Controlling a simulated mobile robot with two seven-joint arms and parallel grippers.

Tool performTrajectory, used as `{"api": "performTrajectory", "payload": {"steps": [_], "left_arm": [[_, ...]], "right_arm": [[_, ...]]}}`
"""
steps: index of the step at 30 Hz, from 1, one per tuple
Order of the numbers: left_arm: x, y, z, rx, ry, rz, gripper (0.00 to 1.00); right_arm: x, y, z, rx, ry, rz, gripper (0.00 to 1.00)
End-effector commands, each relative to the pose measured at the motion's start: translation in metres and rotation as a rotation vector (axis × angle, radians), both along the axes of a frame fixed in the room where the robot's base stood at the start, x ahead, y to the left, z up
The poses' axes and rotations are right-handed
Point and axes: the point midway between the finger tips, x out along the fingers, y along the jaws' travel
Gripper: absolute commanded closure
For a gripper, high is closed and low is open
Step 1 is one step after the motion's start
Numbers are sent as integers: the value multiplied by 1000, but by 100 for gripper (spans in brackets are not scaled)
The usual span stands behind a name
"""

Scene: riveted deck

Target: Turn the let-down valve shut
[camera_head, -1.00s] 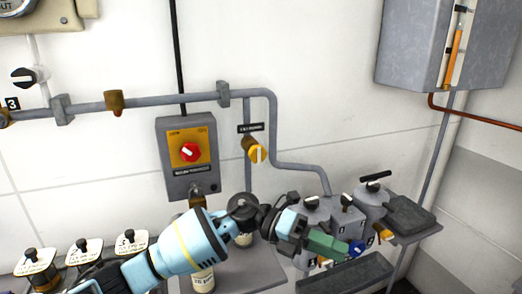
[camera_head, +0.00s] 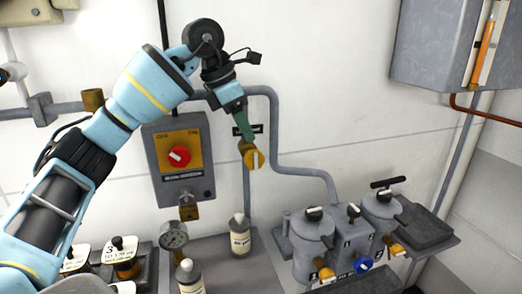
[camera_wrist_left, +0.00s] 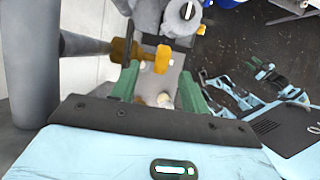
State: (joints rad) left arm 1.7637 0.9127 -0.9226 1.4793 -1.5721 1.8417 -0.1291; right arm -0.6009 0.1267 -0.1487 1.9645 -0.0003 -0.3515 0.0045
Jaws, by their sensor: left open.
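My left gripper (camera_head: 243,137) is open, with green fingers pointing down at the valve from above. In the left wrist view the yellow valve (camera_wrist_left: 160,56) shows just beyond the fingertips, about midway between the two open fingers (camera_wrist_left: 160,75). I cannot tell whether a finger touches it.
A grey box with a red knob (camera_head: 179,156) hangs left of the valve. A grey pipe (camera_head: 275,125) bends down on the right.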

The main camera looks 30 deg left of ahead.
Motion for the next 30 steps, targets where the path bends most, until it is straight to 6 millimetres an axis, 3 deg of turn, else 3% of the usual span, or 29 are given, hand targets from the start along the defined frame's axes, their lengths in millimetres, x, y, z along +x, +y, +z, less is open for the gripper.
{"api": "performTrajectory", "payload": {"steps": [5,9,18,30], "left_arm": [[2,-2,-7,-2,0,-1,55],[7,-7,-25,-2,1,-2,55],[19,-18,-62,-4,-2,-2,55],[22,-21,-72,-3,-4,-2,55]], "right_arm": [[-6,1,-1,1,10,-1,64],[-13,1,-4,2,24,-1,64],[-5,1,0,3,9,-3,64],[-5,1,0,3,8,-3,64]]}}
